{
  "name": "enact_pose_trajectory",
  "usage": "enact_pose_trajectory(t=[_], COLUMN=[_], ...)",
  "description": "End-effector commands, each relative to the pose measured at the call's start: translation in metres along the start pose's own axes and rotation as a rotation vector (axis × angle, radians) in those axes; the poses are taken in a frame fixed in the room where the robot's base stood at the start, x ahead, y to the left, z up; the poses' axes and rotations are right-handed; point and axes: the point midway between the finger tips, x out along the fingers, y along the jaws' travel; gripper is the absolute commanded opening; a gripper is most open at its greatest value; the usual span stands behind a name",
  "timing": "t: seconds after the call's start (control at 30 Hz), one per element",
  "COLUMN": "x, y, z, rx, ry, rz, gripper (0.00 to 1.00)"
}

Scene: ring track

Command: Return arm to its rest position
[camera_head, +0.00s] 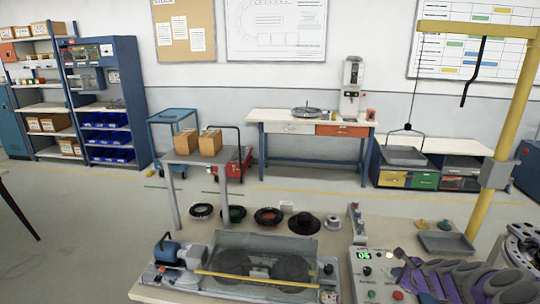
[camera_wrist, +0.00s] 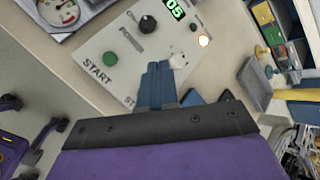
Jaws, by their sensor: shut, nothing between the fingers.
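My purple and grey arm (camera_head: 440,283) reaches in from the lower right of the head view, over the right side of the bench. In the wrist view my gripper (camera_wrist: 159,68) has its blue fingers together, with nothing held. It is over the pale control box (camera_wrist: 128,80), near its lower edge; I cannot tell whether it touches. The box has a green START button (camera_wrist: 110,60), a black knob (camera_wrist: 147,24), a lit lamp (camera_wrist: 204,40) and a green number display (camera_wrist: 175,9). The box also shows in the head view (camera_head: 377,276).
A machine with a dark, covered bed (camera_head: 260,262) fills the bench left of the box. Several rings and round parts (camera_head: 268,216) lie behind it. A yellow post (camera_head: 503,135) and a grey tray (camera_head: 445,243) stand right. A side table (camera_head: 185,156) holds cardboard boxes.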

Motion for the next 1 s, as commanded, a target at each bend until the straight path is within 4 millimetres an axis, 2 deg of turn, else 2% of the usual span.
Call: enact_pose_trajectory(t=[0.03,0.17,0.2,0.3,0.4,0.5,0.6,0.73,0.87,1.0], x=[-0.005,-0.026,-0.036,-0.064,-0.097,-0.131,-0.167,-0.213,-0.257,-0.303], y=[0.004,0.026,0.037,0.069,0.108,0.147,0.189,0.237,0.279,0.316], z=[0.026,0.106,0.132,0.187,0.231,0.259,0.272,0.273,0.257,0.225], rx=[-0.056,-0.267,-0.343,-0.543,-0.75,-0.952,-1.146,-1.385,-1.6,-1.797], ry=[-0.034,-0.139,-0.174,-0.253,-0.324,-0.381,-0.425,-0.46,-0.476,-0.477], rz=[0.021,0.096,0.123,0.193,0.268,0.34,0.42,0.526,0.643,0.781], gripper=[0.0,0.0,0.0,0.0,0.0,0.0,0.0,0.0,0.0,0.0])
